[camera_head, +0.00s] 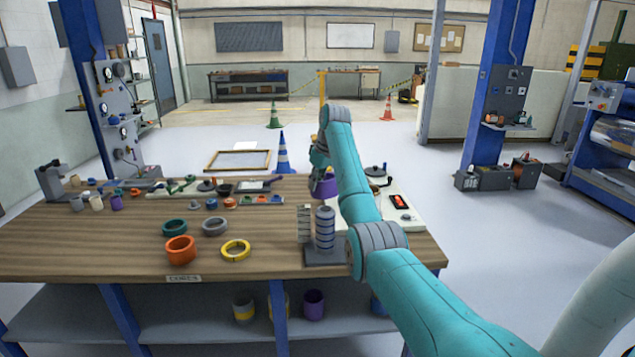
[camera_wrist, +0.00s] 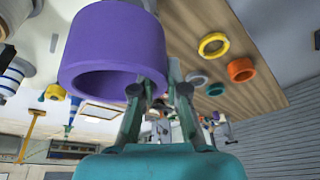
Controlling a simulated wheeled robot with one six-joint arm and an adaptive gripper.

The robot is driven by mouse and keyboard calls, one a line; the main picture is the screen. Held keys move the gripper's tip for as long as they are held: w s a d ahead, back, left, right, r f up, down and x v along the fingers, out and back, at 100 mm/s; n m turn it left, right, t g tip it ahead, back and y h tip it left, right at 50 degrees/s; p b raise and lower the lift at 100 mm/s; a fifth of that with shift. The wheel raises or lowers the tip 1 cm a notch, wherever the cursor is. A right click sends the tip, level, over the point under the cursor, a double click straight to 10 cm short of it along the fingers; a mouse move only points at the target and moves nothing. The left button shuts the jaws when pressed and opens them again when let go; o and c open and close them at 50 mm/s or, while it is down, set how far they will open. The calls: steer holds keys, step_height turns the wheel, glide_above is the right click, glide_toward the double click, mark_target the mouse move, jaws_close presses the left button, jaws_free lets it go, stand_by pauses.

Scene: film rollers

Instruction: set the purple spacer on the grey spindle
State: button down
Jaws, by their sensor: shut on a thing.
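The purple spacer (camera_head: 325,187) is a thick, wide ring, held in the air above the right part of the bench. My gripper (camera_head: 320,160) is shut on it, partly hidden behind my arm in the head view. In the wrist view the purple spacer (camera_wrist: 112,45) fills the upper left, and my gripper's fingers (camera_wrist: 160,88) pinch its wall at one side. A grey banded upright column (camera_head: 325,228) with bluish rings stands on a grey base near the bench's front. It may be the grey spindle; I cannot tell for sure. The spacer is apart from it.
An orange ring (camera_head: 180,249), a yellow ring (camera_head: 235,250), a grey ring (camera_head: 215,226) and a teal ring (camera_head: 174,228) lie left of the column. A white board (camera_head: 408,216) with fittings lies at the bench's right. The bench's front left is clear.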

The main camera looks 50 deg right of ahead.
steer(key=m, duration=0.1)
steer(key=m+t+h, duration=0.1)
steer(key=m+h, duration=0.1)
steer(key=m, duration=0.1)
steer(key=shift+a+f+t, duration=0.15)
steer(key=shift+a+t, duration=0.15)
steer(key=shift+f, duration=0.1)
